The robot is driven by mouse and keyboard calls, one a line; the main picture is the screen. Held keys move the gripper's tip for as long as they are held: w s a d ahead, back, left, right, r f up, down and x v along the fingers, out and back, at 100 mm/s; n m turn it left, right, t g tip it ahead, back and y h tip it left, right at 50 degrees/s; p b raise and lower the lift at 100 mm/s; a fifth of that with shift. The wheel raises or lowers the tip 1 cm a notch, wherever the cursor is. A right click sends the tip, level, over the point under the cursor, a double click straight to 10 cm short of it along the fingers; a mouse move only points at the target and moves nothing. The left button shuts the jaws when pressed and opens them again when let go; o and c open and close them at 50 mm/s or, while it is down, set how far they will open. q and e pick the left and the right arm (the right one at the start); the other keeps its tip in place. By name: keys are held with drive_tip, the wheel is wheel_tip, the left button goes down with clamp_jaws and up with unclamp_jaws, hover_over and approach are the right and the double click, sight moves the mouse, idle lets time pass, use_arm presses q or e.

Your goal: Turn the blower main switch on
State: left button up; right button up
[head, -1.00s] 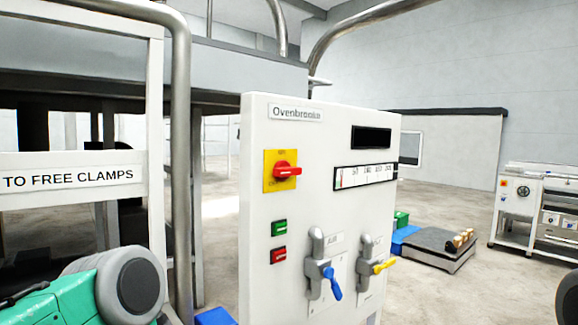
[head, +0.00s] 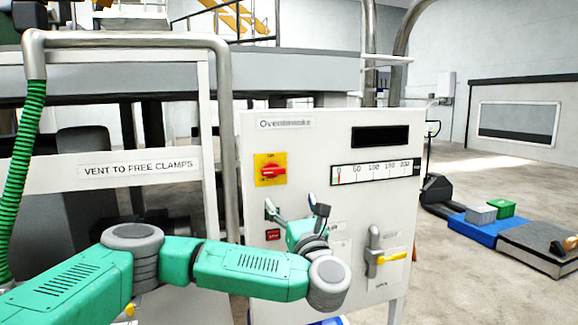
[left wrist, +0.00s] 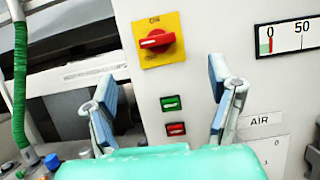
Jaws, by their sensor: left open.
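The blower main switch is a red rotary handle on a yellow plate (head: 271,169), at the upper left of a white control panel (head: 350,135). Its handle lies roughly horizontal. My left gripper (head: 296,209) is open and empty in front of the panel, below and slightly right of the switch. In the left wrist view the switch (left wrist: 156,40) is above and between the two spread fingers of my gripper (left wrist: 161,86), and nothing touches it. My right gripper is not in view.
A red button (head: 273,235) sits below the switch; the green button (left wrist: 170,103) shows in the left wrist view. A yellow-handled valve (head: 388,257) is at the panel's lower right. A metal pipe frame (head: 225,120) stands left of the panel. Floor to the right holds a pallet and boxes.

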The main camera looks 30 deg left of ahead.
use_arm(q)
drive_tip(key=p, duration=0.5)
approach(275, 171)
drive_tip(key=s+a+x, duration=0.1)
drive_tip(key=x, duration=0.3)
drive_tip(key=w+r, duration=0.1)
drive_tip(key=w+a+p, duration=0.1)
drive_tip(key=w, duration=0.1)
drive_tip(key=w+a+r, duration=0.1)
drive_tip(key=shift+w+a+r, duration=0.15)
drive_tip(key=shift+w+r, duration=0.15)
drive_tip(key=shift+w, duration=0.05)
drive_tip(key=shift+w+a, duration=0.2)
drive_tip(key=shift+a, duration=0.55)
drive_tip(key=shift+a+f, duration=0.15)
drive_tip(key=shift+a, duration=0.45)
drive_tip(key=shift+w+d, duration=0.1)
drive_tip(key=shift+d, duration=0.25)
drive_tip(key=c, duration=1.2)
drive_tip(key=shift+d, duration=0.15)
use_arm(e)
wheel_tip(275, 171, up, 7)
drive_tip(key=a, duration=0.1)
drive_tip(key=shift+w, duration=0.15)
